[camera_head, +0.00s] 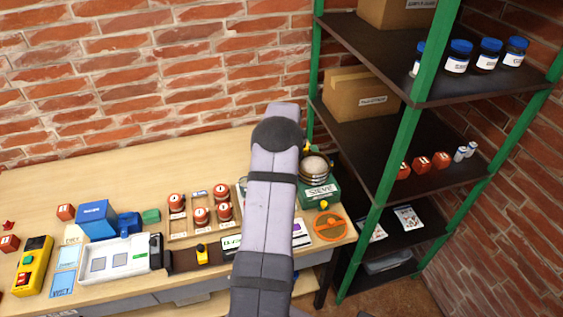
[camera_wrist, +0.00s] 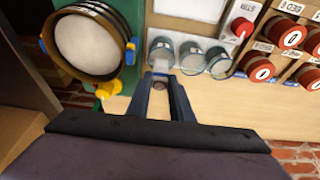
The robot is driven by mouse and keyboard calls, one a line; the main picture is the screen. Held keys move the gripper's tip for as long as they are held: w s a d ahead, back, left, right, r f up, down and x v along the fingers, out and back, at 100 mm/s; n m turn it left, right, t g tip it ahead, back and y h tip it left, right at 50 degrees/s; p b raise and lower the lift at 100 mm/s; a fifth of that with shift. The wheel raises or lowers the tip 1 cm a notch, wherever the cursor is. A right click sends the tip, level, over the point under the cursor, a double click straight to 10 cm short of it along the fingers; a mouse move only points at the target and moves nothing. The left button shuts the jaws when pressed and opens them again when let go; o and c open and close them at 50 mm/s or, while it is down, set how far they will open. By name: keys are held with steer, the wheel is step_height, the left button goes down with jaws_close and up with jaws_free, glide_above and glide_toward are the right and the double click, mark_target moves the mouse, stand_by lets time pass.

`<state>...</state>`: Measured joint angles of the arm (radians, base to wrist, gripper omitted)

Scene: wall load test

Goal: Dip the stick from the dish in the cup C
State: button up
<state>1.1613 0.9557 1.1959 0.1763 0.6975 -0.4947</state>
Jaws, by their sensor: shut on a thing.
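In the wrist view, my gripper (camera_wrist: 160,84) points at a row of clear cups, its two fingers close together. A small pale piece (camera_wrist: 160,71) shows between the fingertips; I take it to be the stick, though little of it can be made out. Its far end overlaps the left cup (camera_wrist: 161,50), and I cannot tell whether it is inside. A middle cup (camera_wrist: 191,58) and a right cup (camera_wrist: 220,63) stand beside it. I cannot read which is cup C. The dish cannot be made out. In the head view my arm hides the gripper and cups.
A round sieve (camera_wrist: 88,42) on a green base stands left of the gripper; it also shows in the head view (camera_head: 315,168). Red-capped jars (camera_wrist: 287,33) sit in a wooden rack to the right. A shelf (camera_head: 385,135) stands right of the bench (camera_head: 215,158).

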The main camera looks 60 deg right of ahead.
steer(key=shift+r+p, duration=0.55)
steer(key=shift+r, duration=0.65)
